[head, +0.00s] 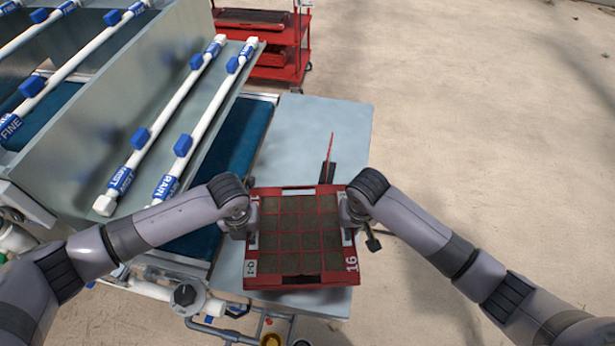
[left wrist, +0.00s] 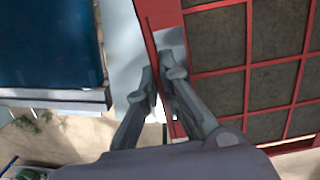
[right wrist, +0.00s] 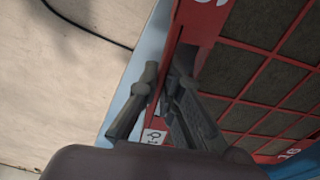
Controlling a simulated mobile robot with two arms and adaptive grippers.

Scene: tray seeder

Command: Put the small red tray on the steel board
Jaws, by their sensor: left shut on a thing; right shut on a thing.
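The small red tray (head: 302,281) has a grid of cells filled with dark soil and a 16 on its near right corner. It is over the near part of the pale steel board (head: 350,120); I cannot tell whether it touches the board. My left gripper (head: 252,222) is shut on the tray's left wall, and its fingers (left wrist: 160,85) straddle the red rim (left wrist: 152,45) in the left wrist view. My right gripper (head: 349,222) is shut on the right wall. Its fingers (right wrist: 165,85) pinch the rim (right wrist: 178,40) in the right wrist view.
A dark block with a thin red upright piece (head: 331,150) stands on the board just beyond the tray. The seeder with a blue belt (head: 235,145) and white pipes (head: 212,70) is at the left. A red cart (head: 285,65) stands behind. The board's far part is clear.

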